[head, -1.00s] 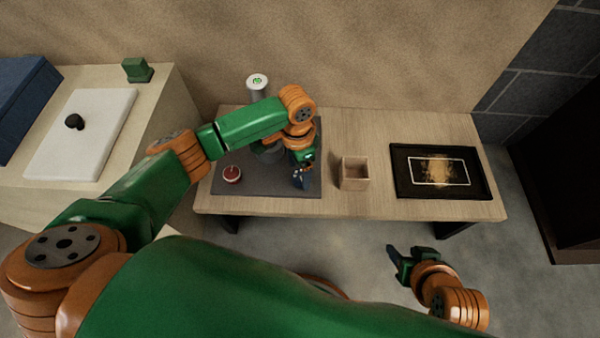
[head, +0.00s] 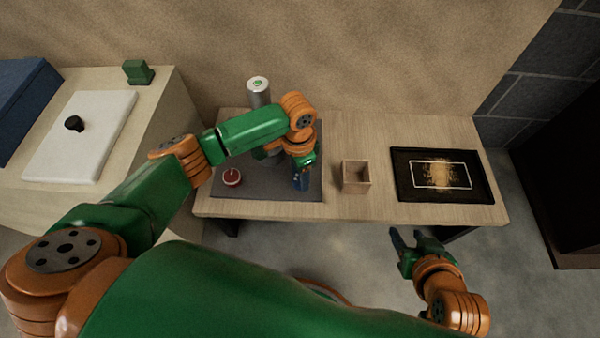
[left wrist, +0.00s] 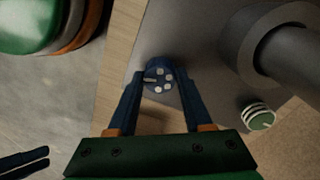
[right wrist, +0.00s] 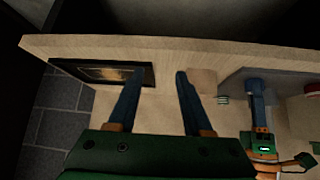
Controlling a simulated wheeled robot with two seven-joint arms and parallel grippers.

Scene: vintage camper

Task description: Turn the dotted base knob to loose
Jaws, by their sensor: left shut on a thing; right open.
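The dotted base knob (left wrist: 162,84) is dark blue with several pale dots and a pale pointer bar on its top. It sits on the dark grey base plate (left wrist: 150,35). My left gripper (left wrist: 160,80) is shut on it, one finger on each side, seen in the left wrist view. In the head view my left gripper (head: 301,184) points down at the plate's right front and hides the knob. A red round knob (head: 232,177) with a pale mark is at the plate's left front. My right gripper (head: 403,240) is open and empty in front of the table.
The wooden table (head: 385,130) also bears an open wooden box (head: 355,176) and a black framed tray (head: 443,174). A silver cylinder with a green-marked top (head: 259,92) rises at the back of the plate. A counter with a white board (head: 80,135) is at left.

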